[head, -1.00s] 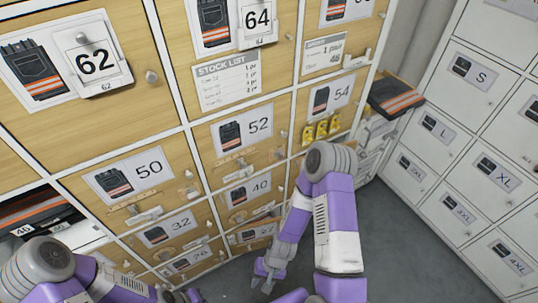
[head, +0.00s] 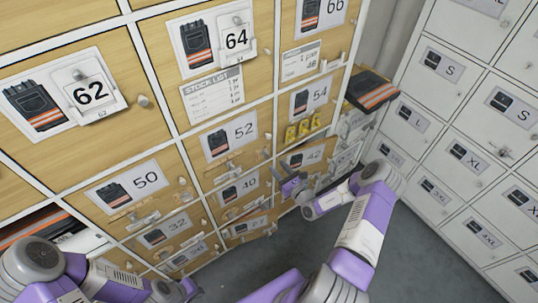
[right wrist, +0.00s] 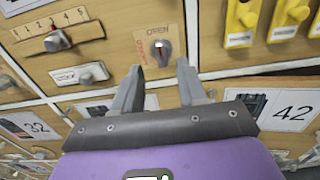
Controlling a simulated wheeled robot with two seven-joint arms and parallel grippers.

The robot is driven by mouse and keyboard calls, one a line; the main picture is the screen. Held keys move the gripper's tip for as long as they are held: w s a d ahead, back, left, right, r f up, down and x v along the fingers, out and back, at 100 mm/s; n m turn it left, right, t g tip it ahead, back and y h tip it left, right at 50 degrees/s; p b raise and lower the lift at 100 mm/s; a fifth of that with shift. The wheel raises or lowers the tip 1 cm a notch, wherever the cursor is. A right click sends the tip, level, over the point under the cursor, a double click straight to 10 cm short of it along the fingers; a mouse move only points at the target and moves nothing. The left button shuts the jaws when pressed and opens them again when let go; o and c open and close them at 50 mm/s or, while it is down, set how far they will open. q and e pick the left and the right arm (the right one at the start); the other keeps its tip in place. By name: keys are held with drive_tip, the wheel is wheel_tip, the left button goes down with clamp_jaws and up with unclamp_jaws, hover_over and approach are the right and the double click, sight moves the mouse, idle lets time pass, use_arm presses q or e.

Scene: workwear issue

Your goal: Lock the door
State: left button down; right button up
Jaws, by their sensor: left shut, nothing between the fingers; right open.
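The pointer looks about upright, toward "OPEN". My right gripper (right wrist: 158,82) is open and empty. Its two fingers point at the wooden front, below and on either side of the knob, apart from it. In the head view my right gripper (head: 289,180) is in front of the lower lockers near door 42. My left gripper (head: 190,290) is shut and empty at the bottom.
A slider (right wrist: 57,41) with a numbered scale is left of the knob, with a white-plated latch (right wrist: 80,75) below. Door 42's label (right wrist: 288,110) is at lower right. White lockers (head: 465,150) stand right; grey floor (head: 240,275) is free between.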

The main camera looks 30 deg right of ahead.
sight(268, 156)
drive_tip(key=w, duration=0.5)
drive_tip(key=w+b, duration=0.1)
drive_tip(key=w, duration=0.1)
drive_tip(key=shift+w+a, duration=0.15)
drive_tip(key=shift+a, duration=0.15)
clamp_jaws()
